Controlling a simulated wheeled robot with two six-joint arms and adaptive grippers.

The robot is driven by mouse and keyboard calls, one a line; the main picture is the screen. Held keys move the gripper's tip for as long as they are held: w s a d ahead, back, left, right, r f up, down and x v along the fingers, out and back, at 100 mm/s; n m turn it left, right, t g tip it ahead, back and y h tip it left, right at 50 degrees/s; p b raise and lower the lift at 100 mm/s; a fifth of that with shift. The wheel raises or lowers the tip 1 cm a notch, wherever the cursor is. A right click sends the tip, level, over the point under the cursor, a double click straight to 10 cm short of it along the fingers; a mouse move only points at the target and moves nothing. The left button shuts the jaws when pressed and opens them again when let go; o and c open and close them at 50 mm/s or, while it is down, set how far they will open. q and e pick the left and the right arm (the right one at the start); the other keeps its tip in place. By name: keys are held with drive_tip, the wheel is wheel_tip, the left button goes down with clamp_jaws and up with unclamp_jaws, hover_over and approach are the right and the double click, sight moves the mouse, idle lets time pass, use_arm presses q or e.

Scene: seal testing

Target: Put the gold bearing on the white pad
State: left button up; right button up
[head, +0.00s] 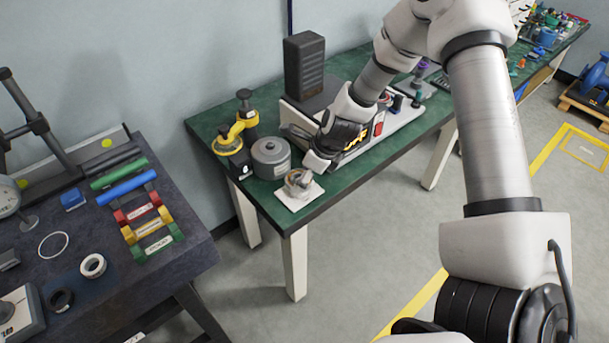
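The white pad (309,195) lies on the near left corner of the green table. A small ring-shaped metal bearing (298,182), greyish with a brown-gold tint, rests on the pad. Whether it lies fully flat is too small to tell. My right gripper (301,149) is just behind and above the bearing, its fingers spread apart with nothing seen between them. One light fingertip is close to the bearing's upper right; whether they touch I cannot tell. My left gripper is not in view.
A grey round pot (271,158) and a yellow-black device (232,140) stand left of the pad. A dark block tower (305,65) stands behind. The dark bench (190,252) on the left holds rings and coloured holders. A floor gap separates the tables.

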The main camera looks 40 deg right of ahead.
drive_tip(key=shift+f+b, duration=0.45)
drive_tip(key=shift+f, duration=0.1)
drive_tip(key=o, duration=1.6)
wheel_tip(320, 180, up, 8)
drive_tip(key=p, duration=0.8)
